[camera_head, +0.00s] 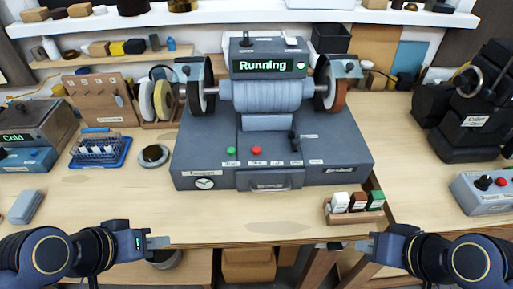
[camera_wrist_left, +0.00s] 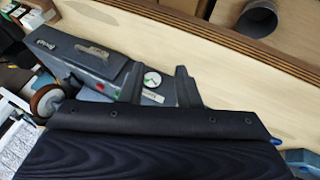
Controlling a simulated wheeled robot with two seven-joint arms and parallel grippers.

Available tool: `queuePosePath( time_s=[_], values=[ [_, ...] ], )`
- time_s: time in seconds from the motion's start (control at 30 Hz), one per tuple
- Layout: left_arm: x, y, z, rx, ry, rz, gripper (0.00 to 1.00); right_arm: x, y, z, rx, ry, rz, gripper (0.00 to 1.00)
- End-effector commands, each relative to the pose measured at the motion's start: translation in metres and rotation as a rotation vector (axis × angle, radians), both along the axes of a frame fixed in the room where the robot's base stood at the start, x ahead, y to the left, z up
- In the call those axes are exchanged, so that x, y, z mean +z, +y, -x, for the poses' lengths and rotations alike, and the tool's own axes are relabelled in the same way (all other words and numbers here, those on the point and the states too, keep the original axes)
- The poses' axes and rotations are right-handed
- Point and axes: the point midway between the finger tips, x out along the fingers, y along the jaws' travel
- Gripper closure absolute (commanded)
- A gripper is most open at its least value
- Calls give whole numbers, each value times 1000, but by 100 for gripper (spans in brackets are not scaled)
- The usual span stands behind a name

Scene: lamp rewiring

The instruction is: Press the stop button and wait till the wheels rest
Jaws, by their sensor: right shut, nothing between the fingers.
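The grey bench grinder (camera_head: 340,160) stands mid-table, and its display (camera_head: 266,66) reads "Running" in green. A red button (camera_head: 256,151), probably the stop button, sits on its front deck beside a green button (camera_head: 231,151). The left wheel (camera_head: 196,97) is dark and the brown right wheel (camera_head: 335,94) is at the other end; I cannot tell their spin. My left gripper (camera_head: 158,242) is at the table's front edge, well short of the buttons; its jaws are unclear. My right gripper (camera_head: 365,245) is shut and empty near the front edge. The grinder also shows tilted in the left wrist view (camera_wrist_left: 85,60).
A wooden block with small bottles (camera_head: 354,214) stands ahead of my right gripper. A grey control box (camera_head: 484,192) with another red button is at far right. A blue tray (camera_head: 100,152) and a round dish (camera_head: 154,155) lie left. The table's front middle is clear.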

Motion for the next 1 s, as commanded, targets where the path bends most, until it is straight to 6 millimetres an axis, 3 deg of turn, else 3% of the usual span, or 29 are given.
queuePosePath(
  time_s=[0.03,0.2,1.0],
  values=[
    [0,0,0,0,0,0,77,0,0,0,0,0,0,100],
    [0,0,0,0,0,0,99,0,0,0,0,0,0,100],
    [0,0,0,0,0,0,100,0,0,0,0,0,0,100]
  ],
)
